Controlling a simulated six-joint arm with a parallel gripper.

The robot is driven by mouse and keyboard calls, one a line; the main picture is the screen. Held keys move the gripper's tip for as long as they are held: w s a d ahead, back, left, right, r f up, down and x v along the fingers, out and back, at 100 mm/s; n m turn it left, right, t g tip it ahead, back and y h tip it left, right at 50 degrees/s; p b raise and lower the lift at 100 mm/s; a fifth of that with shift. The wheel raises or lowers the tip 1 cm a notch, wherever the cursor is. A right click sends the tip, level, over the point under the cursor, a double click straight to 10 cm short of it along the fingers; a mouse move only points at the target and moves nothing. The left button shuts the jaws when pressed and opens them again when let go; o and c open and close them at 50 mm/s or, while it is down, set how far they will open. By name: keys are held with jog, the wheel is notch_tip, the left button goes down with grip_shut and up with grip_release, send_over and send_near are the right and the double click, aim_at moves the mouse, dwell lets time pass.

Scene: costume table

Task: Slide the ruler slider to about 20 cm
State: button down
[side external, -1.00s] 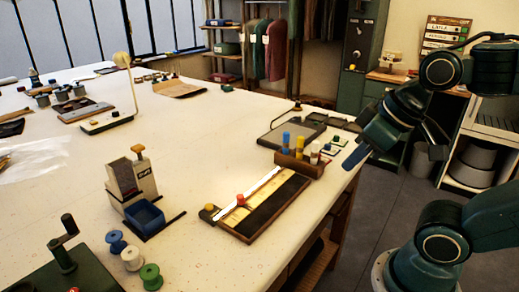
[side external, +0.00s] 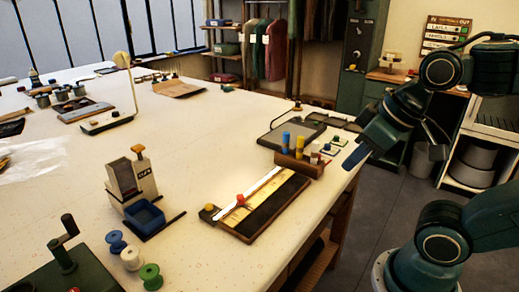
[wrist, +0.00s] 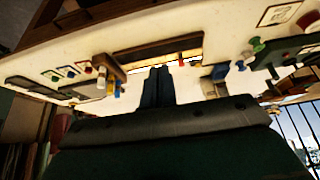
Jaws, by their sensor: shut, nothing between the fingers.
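The ruler board (side external: 268,215) lies on the white table, a dark wooden frame with a pale strip running diagonally. A red knob (side external: 240,199) sits on the strip near its lower left end; I take it for the slider. A yellow knob (side external: 209,207) is beside that end. The scale marks are too small to read. In the wrist view the board (wrist: 150,48) shows beyond my fingers, with the red knob (wrist: 181,63) at its near edge. My gripper (side external: 354,160) is at the table's right edge, apart from the board; its fingers (wrist: 158,72) are shut and empty.
A cream dispenser (side external: 133,182) with a blue bin (side external: 144,216) stands left. Several loose thread spools (side external: 131,257) are in front.

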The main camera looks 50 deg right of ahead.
dwell(0.4)
jog(key=c, duration=1.4)
grip_release()
jog(key=shift+w+r, duration=0.1)
jog(key=shift+o, duration=0.7)
jog(key=shift+w+a+r+n, duration=0.1)
jog(key=shift+w+r+n, duration=0.2)
jog(key=shift+w, duration=0.25)
jog(key=n+g, duration=0.6)
jog(key=n, duration=0.2)
send_over(240, 196)
notch_tip(240, 196, down, 3)
jog(key=shift+f, duration=0.1)
jog(key=shift+f, duration=0.1)
notch_tip(240, 196, down, 14)
jog(key=shift+r, duration=0.2)
